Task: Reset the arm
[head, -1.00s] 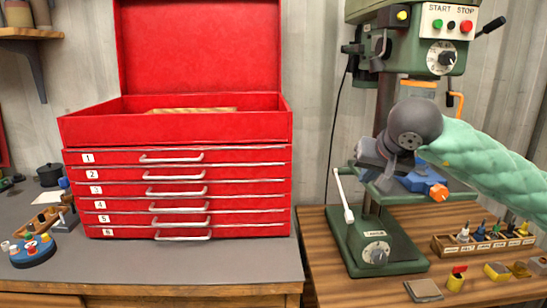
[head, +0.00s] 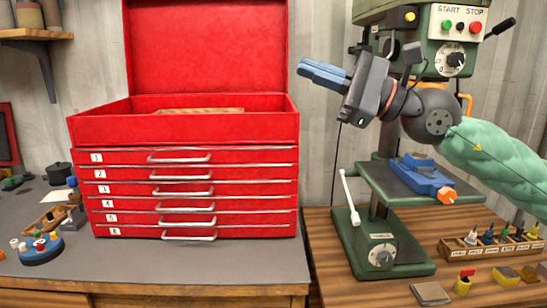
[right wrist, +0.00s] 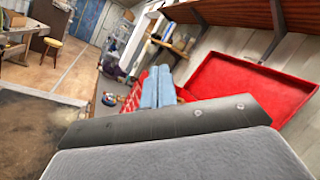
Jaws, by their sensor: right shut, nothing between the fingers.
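My right gripper (head: 324,74) is in the head view, raised in front of the drill press. Its blue fingers are shut and empty, pointing left toward the open lid of the red tool chest (head: 180,130). The green-sleeved right arm comes in from the right. In the right wrist view the shut blue fingers (right wrist: 159,88) show in front of the red chest lid (right wrist: 250,85). My left gripper is not in view.
The green drill press (head: 395,215) stands close by my right arm, with a blue vise (head: 418,178) on its table. A wooden rack of small bits (head: 490,246) lies at the right. A blue round holder (head: 42,250) stands at the left. The grey bench front is clear.

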